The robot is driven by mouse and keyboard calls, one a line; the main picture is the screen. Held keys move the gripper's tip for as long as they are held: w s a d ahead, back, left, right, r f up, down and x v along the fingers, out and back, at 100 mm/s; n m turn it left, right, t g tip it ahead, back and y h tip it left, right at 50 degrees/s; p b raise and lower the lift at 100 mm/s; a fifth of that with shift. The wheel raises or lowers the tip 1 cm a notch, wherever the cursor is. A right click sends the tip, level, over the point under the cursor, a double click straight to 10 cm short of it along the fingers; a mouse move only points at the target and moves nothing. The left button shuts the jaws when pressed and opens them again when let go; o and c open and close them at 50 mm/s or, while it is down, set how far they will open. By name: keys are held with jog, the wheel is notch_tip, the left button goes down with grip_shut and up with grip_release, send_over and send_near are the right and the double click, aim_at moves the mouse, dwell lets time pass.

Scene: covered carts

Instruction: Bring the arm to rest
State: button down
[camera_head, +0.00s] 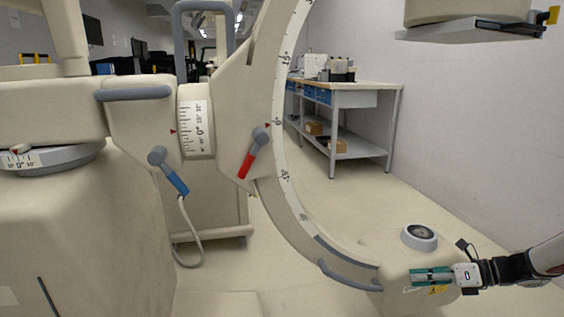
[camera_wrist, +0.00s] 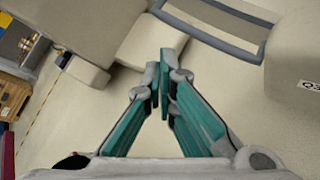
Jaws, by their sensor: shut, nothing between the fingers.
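My gripper (camera_head: 416,275) is at the lower right of the head view, on my arm, which reaches in from the right edge. Its teal fingers point left and appear in front of the lower end of a large C-shaped arm. In the wrist view my gripper (camera_wrist: 160,78) shows from behind, with its two teal fingers drawn together at the tips. Nothing is held between them. Whether the fingers touch the machine behind them cannot be told.
A beige C-arm machine (camera_head: 285,190) fills the left and middle, with a blue lever (camera_head: 175,182) and a red lever (camera_head: 248,163). A workbench (camera_head: 365,97) stands at the back by the white wall (camera_head: 480,130). Bare floor (camera_head: 340,195) lies between.

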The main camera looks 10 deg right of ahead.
jog(key=s+a+r+n+g+h, duration=0.35)
jog(key=s+a+r+n, duration=0.35)
jog(key=a+r+n, duration=0.3)
jog(key=s+a+r+n+g+h, duration=0.2)
jog(key=s+a+r+n+g, duration=0.45)
jog(key=a, duration=0.55)
jog(key=s+a+r+n+t+h, duration=0.1)
jog(key=s+r+n+t+h, duration=0.15)
jog(key=s+n, duration=0.65)
jog(key=s+a+r+n+t+h, duration=0.1)
jog(key=s+a+r+n+h, duration=0.15)
jog(key=s+n, duration=0.7)
jog(key=s+r+m+t+p, duration=0.1)
jog(key=s+r+p, duration=0.1)
jog(key=r+p, duration=1.6)
jog(key=s+d+r+m+t+p, duration=0.1)
jog(key=s+r+m+t+p, duration=0.1)
jog(key=r+p, duration=1.7)
jog(key=shift+r, duration=0.95)
jog(key=shift+w+t, duration=0.1)
jog(key=shift+t, duration=0.15)
